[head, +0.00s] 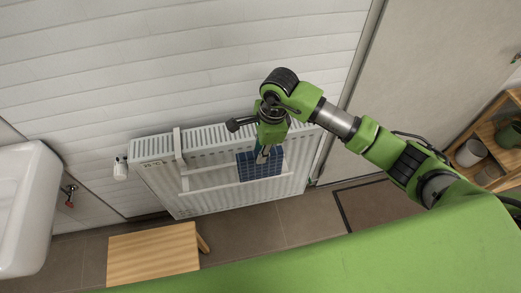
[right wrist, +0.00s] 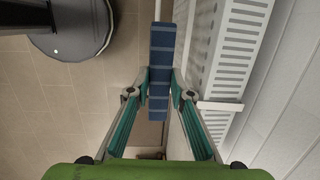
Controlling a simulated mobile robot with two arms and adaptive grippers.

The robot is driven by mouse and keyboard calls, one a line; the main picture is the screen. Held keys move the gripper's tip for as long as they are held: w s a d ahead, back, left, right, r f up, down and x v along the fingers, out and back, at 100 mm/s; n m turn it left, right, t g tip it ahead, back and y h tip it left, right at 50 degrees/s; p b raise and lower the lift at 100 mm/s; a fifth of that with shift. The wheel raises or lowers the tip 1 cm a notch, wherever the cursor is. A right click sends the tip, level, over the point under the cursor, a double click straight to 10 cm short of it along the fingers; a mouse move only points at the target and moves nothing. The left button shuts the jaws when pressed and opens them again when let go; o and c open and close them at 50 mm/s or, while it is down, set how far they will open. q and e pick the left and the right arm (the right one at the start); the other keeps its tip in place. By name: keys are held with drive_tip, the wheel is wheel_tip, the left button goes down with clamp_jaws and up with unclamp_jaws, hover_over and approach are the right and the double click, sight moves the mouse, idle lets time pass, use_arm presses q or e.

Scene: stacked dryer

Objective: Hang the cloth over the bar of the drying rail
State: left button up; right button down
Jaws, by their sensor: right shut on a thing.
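The cloth (head: 246,168) is dark blue with a pale grid. My right gripper (head: 263,155) is shut on it in front of the radiator. In the right wrist view the cloth (right wrist: 160,45) is a narrow upright strip between the two fingertips (right wrist: 161,78). The white drying rail (head: 208,184) is fixed to the radiator. The cloth covers part of the rail in the head view. In the wrist view a thin white bar (right wrist: 157,9) runs in line with the cloth's far end. I cannot tell whether the cloth lies over the bar or in front of it. My left gripper is not in view.
A white radiator (head: 160,186) stands against the panelled wall, with a valve (head: 120,170) at its left. A sink (head: 22,215) is at the far left. A wooden stool (head: 153,252) stands before the radiator. A shelf with pots (head: 470,152) is at the right.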

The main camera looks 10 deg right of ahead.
sight(261, 176)
drive_tip(key=shift+f+b, duration=6.75)
drive_tip(key=shift+f, duration=0.8)
drive_tip(key=c, duration=1.7)
unclamp_jaws()
